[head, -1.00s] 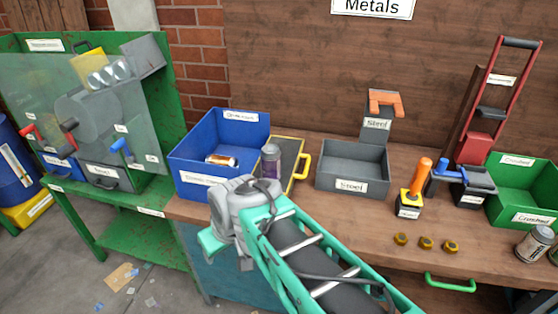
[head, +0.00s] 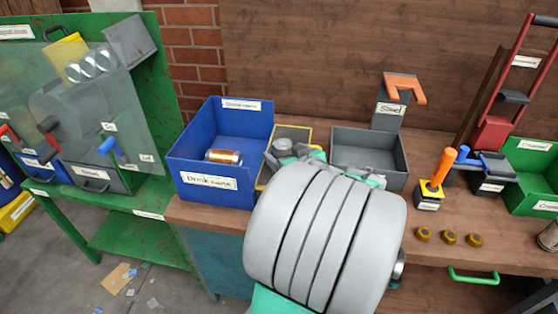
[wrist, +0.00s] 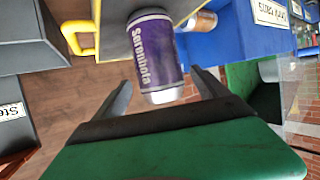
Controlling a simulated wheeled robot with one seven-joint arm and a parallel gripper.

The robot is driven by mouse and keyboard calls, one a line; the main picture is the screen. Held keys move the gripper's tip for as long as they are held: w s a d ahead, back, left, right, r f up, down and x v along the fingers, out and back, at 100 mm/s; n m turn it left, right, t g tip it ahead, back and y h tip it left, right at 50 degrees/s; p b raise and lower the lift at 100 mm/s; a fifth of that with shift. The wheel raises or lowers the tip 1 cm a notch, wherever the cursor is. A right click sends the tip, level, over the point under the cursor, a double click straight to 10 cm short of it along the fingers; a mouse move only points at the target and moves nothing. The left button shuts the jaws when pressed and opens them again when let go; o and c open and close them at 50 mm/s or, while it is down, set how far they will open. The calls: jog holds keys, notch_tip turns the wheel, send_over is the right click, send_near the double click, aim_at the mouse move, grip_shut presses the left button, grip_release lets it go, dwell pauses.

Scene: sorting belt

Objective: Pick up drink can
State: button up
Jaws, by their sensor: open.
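A purple drink can (wrist: 155,55) labelled "Sarenhola" shows in the wrist view, just ahead of my gripper and between the lines of its two fingers. My gripper (wrist: 163,92) is open, with one dark finger on each side of the can's near end. I cannot tell whether either finger touches it. In the head view my arm hides the purple can and most of the gripper. Another can, orange and silver, lies on its side in the blue drink cans bin (head: 222,157); this orange can (wrist: 201,21) also shows in the wrist view.
A yellow-edged tray (head: 292,132) with a yellow handle (wrist: 76,38) lies beside the blue bin. The grey steel bin (head: 396,156) stands right of it. An orange-handled stamp (head: 437,178) and several brass nuts (head: 448,239) sit further right on the bench.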

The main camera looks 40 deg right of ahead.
jog(key=p+x, duration=0.1)
jog(key=x, duration=0.4)
jog(key=shift+w, duration=0.15)
jog(key=shift+c, duration=0.5)
jog(key=c, duration=1.3)
